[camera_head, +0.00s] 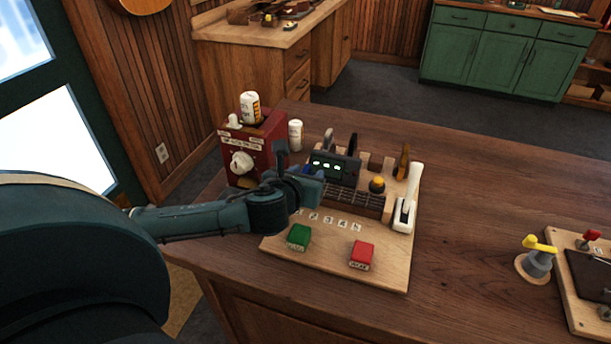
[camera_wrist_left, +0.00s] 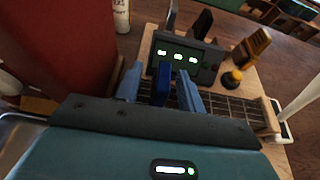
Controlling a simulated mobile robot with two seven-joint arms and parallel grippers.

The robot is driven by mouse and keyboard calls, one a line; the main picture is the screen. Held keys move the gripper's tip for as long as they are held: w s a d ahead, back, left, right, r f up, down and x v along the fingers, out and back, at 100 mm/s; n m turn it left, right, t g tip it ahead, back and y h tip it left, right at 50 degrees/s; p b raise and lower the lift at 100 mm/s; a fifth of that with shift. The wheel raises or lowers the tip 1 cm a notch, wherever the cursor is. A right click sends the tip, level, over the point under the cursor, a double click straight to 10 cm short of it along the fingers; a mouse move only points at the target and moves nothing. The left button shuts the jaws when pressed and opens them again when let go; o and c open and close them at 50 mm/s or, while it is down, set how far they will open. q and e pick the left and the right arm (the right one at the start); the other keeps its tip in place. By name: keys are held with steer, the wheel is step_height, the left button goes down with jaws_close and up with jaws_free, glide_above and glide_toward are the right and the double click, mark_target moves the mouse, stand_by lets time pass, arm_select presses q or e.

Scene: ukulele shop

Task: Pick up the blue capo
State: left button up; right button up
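The blue capo (camera_wrist_left: 162,84) stands upright at the fretboard (camera_wrist_left: 225,108) in the left wrist view, in front of a dark box with green lit displays (camera_wrist_left: 185,62). My left gripper (camera_wrist_left: 160,88) is open, with one finger on each side of the capo and gaps showing between. In the head view my left gripper (camera_head: 312,188) is over the left end of the fretboard (camera_head: 355,199) and mostly hides the capo. The capo's lower end is hidden in the wrist view. My right gripper is not in view.
A red box (camera_head: 251,150) stands close left of my gripper.

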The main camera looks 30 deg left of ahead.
arm_select(q)
jaws_close()
stand_by(0.3)
